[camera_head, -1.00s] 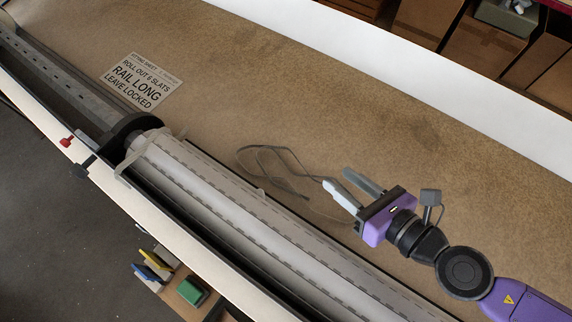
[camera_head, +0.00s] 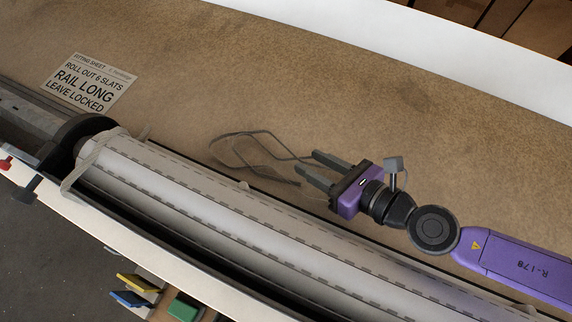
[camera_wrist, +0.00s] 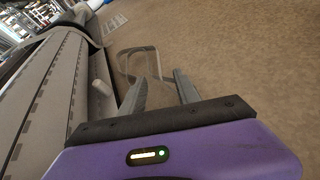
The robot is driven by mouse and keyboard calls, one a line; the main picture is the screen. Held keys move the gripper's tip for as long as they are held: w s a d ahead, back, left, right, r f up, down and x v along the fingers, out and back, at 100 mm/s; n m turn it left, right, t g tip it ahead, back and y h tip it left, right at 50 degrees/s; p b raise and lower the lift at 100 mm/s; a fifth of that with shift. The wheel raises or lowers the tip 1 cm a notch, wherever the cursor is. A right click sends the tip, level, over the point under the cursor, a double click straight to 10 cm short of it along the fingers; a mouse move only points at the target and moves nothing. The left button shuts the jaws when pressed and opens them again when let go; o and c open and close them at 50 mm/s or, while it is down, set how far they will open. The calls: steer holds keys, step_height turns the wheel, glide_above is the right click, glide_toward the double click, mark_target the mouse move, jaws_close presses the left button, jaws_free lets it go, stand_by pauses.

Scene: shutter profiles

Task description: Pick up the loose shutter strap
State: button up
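The loose shutter strap (camera_head: 243,138) is a thin grey band lying in a flattened loop on the brown bench top, beside the roll of slats. Its right part runs up to the fingertips of my gripper (camera_head: 307,161). My gripper is open, with its two grey fingers pointing left toward the strap. In the wrist view, the strap's loop (camera_wrist: 122,62) lies ahead of the open fingers (camera_wrist: 160,76). Some of the strap near the fingers is hidden, and I cannot tell whether any of it lies between them.
The pale slatted roll (camera_head: 200,180) runs along the bench just below my gripper. Another strap (camera_head: 83,165) goes around its left end. A printed sheet (camera_head: 88,83) lies at upper left. Coloured blocks (camera_head: 183,307) sit below the front edge. The bench beyond the strap is clear.

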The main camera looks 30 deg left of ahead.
mark_target(295, 153)
steer(key=p+x, duration=0.1)
steer(key=x, duration=0.5)
steer(key=shift+r, duration=0.15)
jaws_close()
